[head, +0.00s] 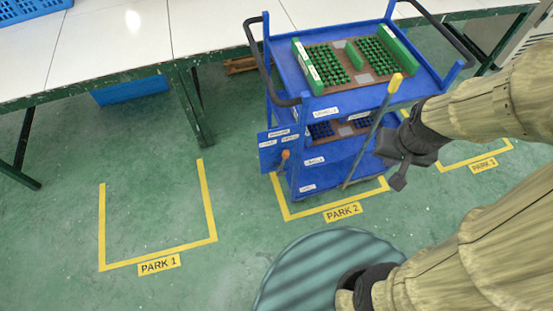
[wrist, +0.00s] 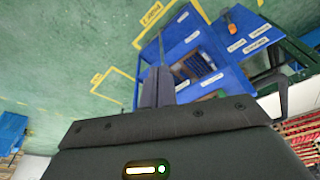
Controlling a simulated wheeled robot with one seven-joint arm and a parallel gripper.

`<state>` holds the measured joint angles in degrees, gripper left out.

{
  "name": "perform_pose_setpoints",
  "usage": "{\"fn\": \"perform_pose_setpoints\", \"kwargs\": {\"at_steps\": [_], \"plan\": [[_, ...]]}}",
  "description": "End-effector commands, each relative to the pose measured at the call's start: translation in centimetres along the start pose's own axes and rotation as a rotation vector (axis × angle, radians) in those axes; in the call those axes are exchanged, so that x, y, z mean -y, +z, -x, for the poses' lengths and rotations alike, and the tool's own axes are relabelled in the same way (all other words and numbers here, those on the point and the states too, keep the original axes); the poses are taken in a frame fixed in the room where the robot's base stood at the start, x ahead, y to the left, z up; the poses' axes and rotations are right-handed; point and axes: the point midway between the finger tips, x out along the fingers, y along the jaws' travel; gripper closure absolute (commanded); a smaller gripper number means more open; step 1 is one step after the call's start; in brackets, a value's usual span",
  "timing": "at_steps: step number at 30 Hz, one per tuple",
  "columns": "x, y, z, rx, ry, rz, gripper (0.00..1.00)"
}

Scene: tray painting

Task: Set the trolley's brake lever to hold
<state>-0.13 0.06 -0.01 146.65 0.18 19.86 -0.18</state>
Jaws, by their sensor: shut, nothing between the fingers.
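The blue trolley (head: 315,105) stands in the PARK 2 bay. I cannot tell for sure which is the brake lever, and the panel's small labels are unreadable. My gripper (head: 398,182) is shut and empty, just right of the rod; contact is unclear. Its fingers (wrist: 157,88) also show in the wrist view.
Green racks of dark pieces (head: 330,68) fill the trolley's top. A black handle (head: 250,35) sticks out at its left. A white-topped bench (head: 110,45) runs behind. The yellow-marked PARK 1 bay (head: 208,200) is empty, with clear floor around it.

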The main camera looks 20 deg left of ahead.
Motion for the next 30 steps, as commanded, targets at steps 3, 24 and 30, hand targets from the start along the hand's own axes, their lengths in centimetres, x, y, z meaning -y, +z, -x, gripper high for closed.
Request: {"fn": "perform_pose_setpoints", "kwargs": {"at_steps": [3, 24, 30], "plan": [[1.2, -0.9, -1.3, -0.025, -0.019, 0.031, 1.00], [27.5, -8.0, -22.9, -0.610, 0.150, 0.626, 1.00], [31.7, -4.1, -27.3, -0.719, 0.389, 0.797, 1.00]]}}
